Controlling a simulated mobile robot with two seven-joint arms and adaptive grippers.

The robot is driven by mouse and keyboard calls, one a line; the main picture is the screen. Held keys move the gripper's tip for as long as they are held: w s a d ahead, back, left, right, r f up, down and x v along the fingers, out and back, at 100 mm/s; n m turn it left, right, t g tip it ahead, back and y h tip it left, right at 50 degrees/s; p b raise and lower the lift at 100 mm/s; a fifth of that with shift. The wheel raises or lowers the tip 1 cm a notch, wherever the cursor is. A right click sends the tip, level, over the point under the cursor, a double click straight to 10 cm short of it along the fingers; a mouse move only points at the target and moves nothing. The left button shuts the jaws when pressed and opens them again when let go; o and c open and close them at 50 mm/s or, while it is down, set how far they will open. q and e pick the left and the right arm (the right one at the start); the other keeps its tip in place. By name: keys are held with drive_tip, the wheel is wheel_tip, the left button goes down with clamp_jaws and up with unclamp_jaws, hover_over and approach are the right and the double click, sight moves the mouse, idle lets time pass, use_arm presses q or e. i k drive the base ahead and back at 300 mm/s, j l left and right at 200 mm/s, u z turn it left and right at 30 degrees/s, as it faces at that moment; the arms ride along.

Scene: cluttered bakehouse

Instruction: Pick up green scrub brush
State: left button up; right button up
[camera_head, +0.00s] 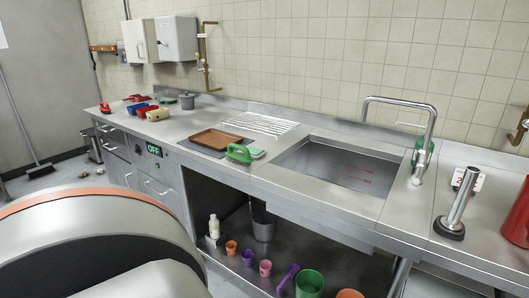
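A green object with a looped handle (238,152), which looks like the green scrub brush, lies on the steel counter. It is just left of the sink basin (335,168), near the counter's front edge. A flatter pale green piece (257,153) lies against its right side; I cannot tell whether the two are joined. A brown tray (215,139) lies behind it to the left. Neither of my grippers is in view, and nothing touches the green object from above.
A tall tap (429,125) rises at the sink's right, with a green bottle (424,152) beside it. Several small items crowd the counter's left end. Cups stand on the lower shelf (236,277). A broom (37,168) leans at the left wall. A large rounded shape hides the lower left.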

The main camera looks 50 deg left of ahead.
sight(246, 158)
drive_tip(key=j+z, duration=0.3)
drive_tip(key=j, duration=0.15)
drive_tip(key=k+j+z, duration=0.1)
drive_tip(key=j+z, duration=0.2)
drive_tip(key=j, duration=0.15)
drive_tip(key=k+j+z, duration=0.1)
drive_tip(key=j, duration=0.2)
drive_tip(key=j+z, duration=0.1)
drive_tip(key=j, duration=0.2)
drive_tip(key=k+j+z, duration=0.15)
drive_tip(key=j, duration=0.15)
drive_tip(key=k+j, duration=0.15)
drive_tip(key=j, duration=0.2)
drive_tip(key=k+j, duration=0.15)
drive_tip(key=j, duration=0.25)
drive_tip(key=k+j, duration=0.1)
drive_tip(key=j, duration=0.25)
drive_tip(key=k+j+z, duration=0.1)
drive_tip(key=j, duration=0.25)
drive_tip(key=k+j, duration=0.2)
drive_tip(key=j, duration=0.2)
